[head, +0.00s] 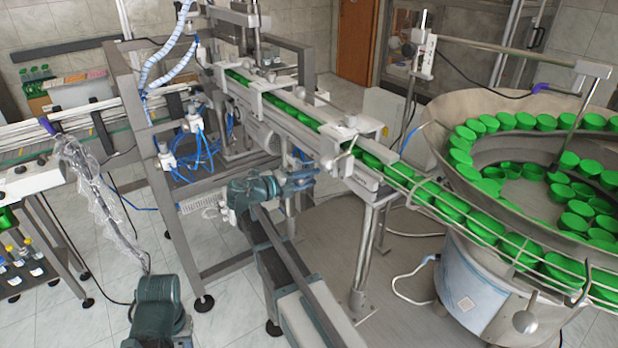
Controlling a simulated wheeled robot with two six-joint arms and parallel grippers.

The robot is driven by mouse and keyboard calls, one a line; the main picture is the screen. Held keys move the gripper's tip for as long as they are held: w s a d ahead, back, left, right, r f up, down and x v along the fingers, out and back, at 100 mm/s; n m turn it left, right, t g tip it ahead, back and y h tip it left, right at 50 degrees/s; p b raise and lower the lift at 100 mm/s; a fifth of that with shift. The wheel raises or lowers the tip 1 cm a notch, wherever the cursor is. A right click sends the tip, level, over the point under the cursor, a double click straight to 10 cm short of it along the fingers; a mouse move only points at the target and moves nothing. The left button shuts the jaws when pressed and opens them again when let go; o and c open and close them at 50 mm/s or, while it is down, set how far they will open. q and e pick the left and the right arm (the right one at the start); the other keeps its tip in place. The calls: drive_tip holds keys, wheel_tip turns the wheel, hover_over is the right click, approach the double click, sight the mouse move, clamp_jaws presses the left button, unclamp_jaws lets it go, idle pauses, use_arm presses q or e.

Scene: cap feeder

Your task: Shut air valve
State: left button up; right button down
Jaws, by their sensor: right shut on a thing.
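My right gripper (302,179) is just below the cap rail, left of the rail's metal support leg. It is shut on a small part there, which looks like the air valve. The fingers hide most of this part, so I cannot tell how its handle is turned. A short piece of blue air tube (301,155) shows just above the gripper. My left arm shows only in part at the lower left; its gripper is not in view.
The cap rail (352,180) slopes from the steel frame to the round feeder bowl (458,108), which holds many green caps (485,226). Blue air tubes (205,150) hang on the frame at left. A bottle conveyor stands far left.

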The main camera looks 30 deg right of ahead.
drive_tip(key=shift+r, duration=0.1)
idle(0.4)
drive_tip(key=c, duration=0.5)
unclamp_jaws()
drive_tip(key=shift+a, duration=0.15)
drive_tip(key=p+v, duration=0.2)
drive_tip(key=v, duration=1.1)
drive_tip(key=shift+a+p, duration=0.3)
drive_tip(key=shift+p, duration=0.05)
drive_tip(key=shift+r, duration=0.1)
